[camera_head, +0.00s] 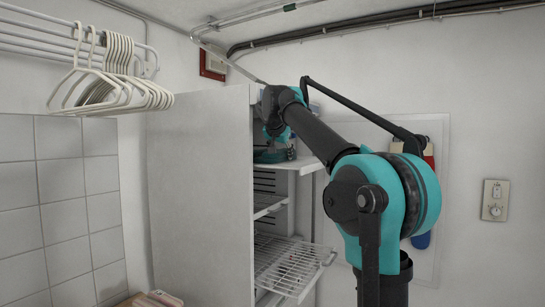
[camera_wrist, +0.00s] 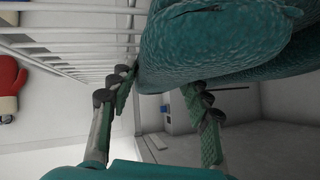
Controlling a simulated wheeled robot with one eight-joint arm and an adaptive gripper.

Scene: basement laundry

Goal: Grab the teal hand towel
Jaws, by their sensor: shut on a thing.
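The teal hand towel (camera_wrist: 215,35) is a thick, rolled or folded, textured bundle across the top of the wrist view. In the head view a dark teal part of it (camera_head: 270,156) shows at the upper shelf of the tall white cabinet. My gripper (camera_wrist: 160,84) has a finger on each side of the towel's near lower part and is shut on it. In the head view my gripper (camera_head: 290,147) is small and partly hidden by my arm. I cannot tell whether the towel still touches the shelf.
The open cabinet (camera_head: 200,190) has a white upper shelf (camera_head: 303,165) and wire racks (camera_head: 288,262) below. White hangers (camera_head: 115,80) hang from a rail at the left. A wall board (camera_head: 435,150) with red and blue items is behind my arm. Pipes run along the ceiling.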

